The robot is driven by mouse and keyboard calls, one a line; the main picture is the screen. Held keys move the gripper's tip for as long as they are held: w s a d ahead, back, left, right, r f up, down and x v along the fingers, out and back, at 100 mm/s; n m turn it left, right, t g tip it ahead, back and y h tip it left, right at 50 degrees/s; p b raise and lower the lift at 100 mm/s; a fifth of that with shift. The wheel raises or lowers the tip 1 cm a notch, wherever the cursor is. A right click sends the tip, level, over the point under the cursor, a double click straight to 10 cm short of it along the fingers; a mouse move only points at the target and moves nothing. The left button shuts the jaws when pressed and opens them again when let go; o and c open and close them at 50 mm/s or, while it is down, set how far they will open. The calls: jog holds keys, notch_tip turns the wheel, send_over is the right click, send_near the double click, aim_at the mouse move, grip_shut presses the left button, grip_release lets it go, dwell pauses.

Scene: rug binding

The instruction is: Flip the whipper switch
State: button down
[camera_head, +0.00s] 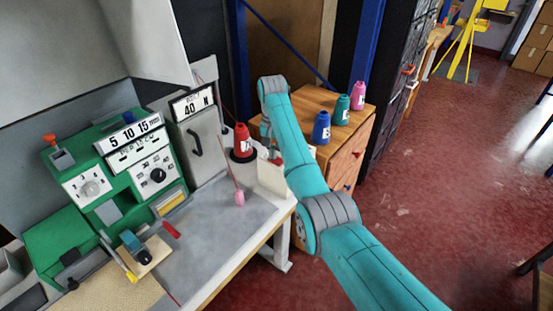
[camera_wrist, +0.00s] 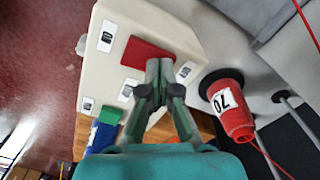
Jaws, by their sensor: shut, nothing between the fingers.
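A cream box (camera_wrist: 120,40) with a red switch-like patch (camera_wrist: 141,50) and several small labels fills the upper middle of the wrist view. In the head view the cream box (camera_head: 272,178) stands near the right end of the grey worktable. I cannot read the labels, so I cannot tell whether this is the whipper switch. My gripper (camera_wrist: 159,64) is shut and empty, its tips over the right edge of the red patch. Whether they touch it is unclear. In the head view my arm partly hides the gripper and box.
A green machine (camera_head: 105,175) with dials stands left on the worktable (camera_head: 215,240). A red thread cone (camera_head: 242,140), also in the wrist view (camera_wrist: 232,108), stands close by the box. Blue, teal and pink cones stand on a wooden cabinet (camera_head: 345,150). Open red floor (camera_head: 440,190) lies right.

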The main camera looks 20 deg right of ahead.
jog(key=shift+r, duration=3.5)
